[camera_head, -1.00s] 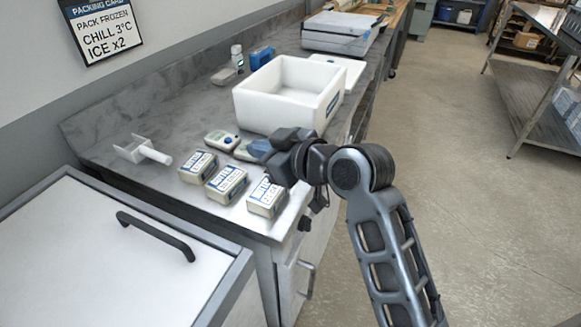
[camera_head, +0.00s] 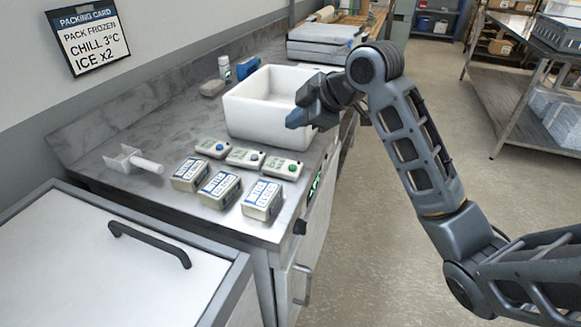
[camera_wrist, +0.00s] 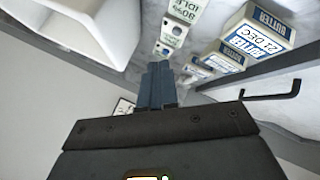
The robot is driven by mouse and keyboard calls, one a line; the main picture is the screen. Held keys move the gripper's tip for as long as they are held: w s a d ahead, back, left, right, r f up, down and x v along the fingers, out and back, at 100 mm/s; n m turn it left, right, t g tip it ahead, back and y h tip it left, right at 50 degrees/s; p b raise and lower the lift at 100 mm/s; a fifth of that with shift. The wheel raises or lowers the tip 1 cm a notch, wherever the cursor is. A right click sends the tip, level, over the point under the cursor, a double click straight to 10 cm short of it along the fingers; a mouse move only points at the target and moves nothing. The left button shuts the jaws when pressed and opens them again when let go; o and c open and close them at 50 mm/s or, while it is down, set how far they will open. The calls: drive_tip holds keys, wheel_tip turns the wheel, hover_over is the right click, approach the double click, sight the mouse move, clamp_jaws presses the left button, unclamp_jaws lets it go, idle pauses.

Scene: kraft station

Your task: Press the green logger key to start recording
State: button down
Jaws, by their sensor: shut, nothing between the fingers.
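Three small white loggers lie in a row on the steel counter in the head view. The right one (camera_head: 282,168) has the green key (camera_head: 293,168).
Several labelled butter packs (camera_head: 221,190) sit just in front of the loggers. An open white foam box (camera_head: 250,119) stands behind them. A white scoop (camera_head: 133,162) lies at left. A chest lid with a handle (camera_head: 150,243) is in the foreground. A packing card (camera_head: 88,40) hangs on the wall.

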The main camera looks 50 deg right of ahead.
drive_tip(key=b, duration=0.7)
hover_over(295, 171)
wheel_tip(295, 171, down, 9)
drive_tip(key=shift+d+r, duration=0.1)
idle(2.0)
drive_tip(key=shift+f+b, duration=0.3)
drive_tip(key=shift+f, duration=0.1)
drive_tip(key=shift+f+b, duration=0.45)
idle(0.6)
drive_tip(key=shift+r, duration=0.1)
idle(0.3)
drive_tip(key=shift+r+p, duration=0.6)
drive_tip(key=shift+r, duration=0.15)
drive_tip(key=shift+r, duration=0.15)
